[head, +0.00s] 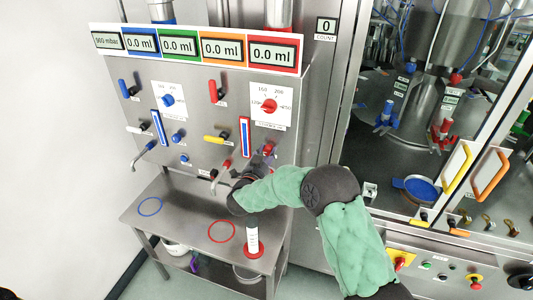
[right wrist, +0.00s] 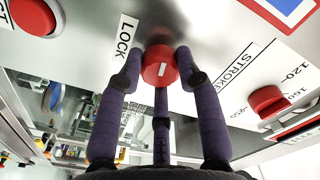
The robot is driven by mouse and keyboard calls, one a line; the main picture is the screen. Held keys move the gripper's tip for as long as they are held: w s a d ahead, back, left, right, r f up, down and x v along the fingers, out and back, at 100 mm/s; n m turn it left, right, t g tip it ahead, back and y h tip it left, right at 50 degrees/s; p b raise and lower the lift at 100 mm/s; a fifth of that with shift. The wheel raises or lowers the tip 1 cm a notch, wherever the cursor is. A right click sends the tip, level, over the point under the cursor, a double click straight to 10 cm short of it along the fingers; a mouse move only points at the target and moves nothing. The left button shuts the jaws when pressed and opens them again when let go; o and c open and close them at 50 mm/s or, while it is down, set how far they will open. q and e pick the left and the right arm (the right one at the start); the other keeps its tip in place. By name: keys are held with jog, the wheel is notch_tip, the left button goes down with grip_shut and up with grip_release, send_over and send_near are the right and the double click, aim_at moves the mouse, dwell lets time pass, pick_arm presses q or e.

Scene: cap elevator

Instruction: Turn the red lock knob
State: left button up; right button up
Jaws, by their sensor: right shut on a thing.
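The red lock knob (right wrist: 158,66) is on the steel panel, beside a label that reads LOCK. It has a white mark on its face. In the right wrist view, the dark fingers of my right gripper (right wrist: 158,62) reach to the panel, one on each side of the knob, and are shut on it. In the head view the knob (head: 268,149) shows small at the panel's lower right, with my right gripper (head: 262,158) at it. My green-sleeved right arm comes in from the lower right.
A red dial (head: 269,106) on a white scale is above the knob. Metal spouts and levers stick out of the panel nearby. Below is a steel shelf (head: 185,222) with a blue ring, a red ring and a white cylinder (head: 253,240). A glass-fronted machine stands at the right.

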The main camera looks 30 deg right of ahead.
jog(key=shift+f, duration=0.15)
jog(key=o, duration=1.1)
jog(key=shift+o, duration=0.2)
jog(key=shift+a, duration=0.1)
jog(key=v, duration=1.2)
